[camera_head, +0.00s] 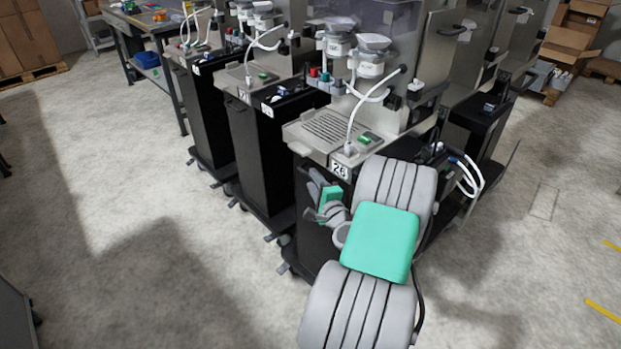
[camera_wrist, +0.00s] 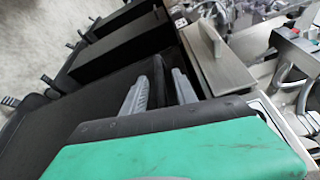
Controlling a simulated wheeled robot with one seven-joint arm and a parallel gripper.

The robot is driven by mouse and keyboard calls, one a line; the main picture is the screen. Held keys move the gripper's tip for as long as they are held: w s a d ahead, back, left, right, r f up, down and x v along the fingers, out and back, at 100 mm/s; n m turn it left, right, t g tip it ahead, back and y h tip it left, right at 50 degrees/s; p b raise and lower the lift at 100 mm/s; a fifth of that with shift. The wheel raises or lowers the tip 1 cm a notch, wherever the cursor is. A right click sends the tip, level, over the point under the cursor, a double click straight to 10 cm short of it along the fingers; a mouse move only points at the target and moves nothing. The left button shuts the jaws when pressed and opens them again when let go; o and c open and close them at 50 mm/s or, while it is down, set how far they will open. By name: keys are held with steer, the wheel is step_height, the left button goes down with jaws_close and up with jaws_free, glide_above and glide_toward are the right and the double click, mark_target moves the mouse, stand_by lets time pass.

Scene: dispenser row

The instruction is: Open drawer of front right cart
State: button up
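The front right cart (camera_head: 320,235) has a dark body, a steel top with a drip grate and a "26" label (camera_head: 340,168). In the wrist view, a steel panel with a raised bar handle (camera_wrist: 211,40) is just beyond and right of my fingers; it looks like the drawer front. My gripper (camera_head: 316,183) is at the cart's upper front, just below the steel top. In the wrist view my gripper (camera_wrist: 160,74) has its two grey fingers apart, with a dark strip showing between them. I cannot tell whether they touch the cart. My arm hides part of the cart's front.
Similar carts stand to the left (camera_head: 260,150) and behind, with narrow gaps between. A workbench (camera_head: 140,30) is at the far left, and cardboard boxes (camera_head: 572,35) are at the back right. The floor in front and to the left is clear.

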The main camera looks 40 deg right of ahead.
steer(key=shift+x, duration=1.35)
steer(key=shift+c, duration=0.5)
jaws_close()
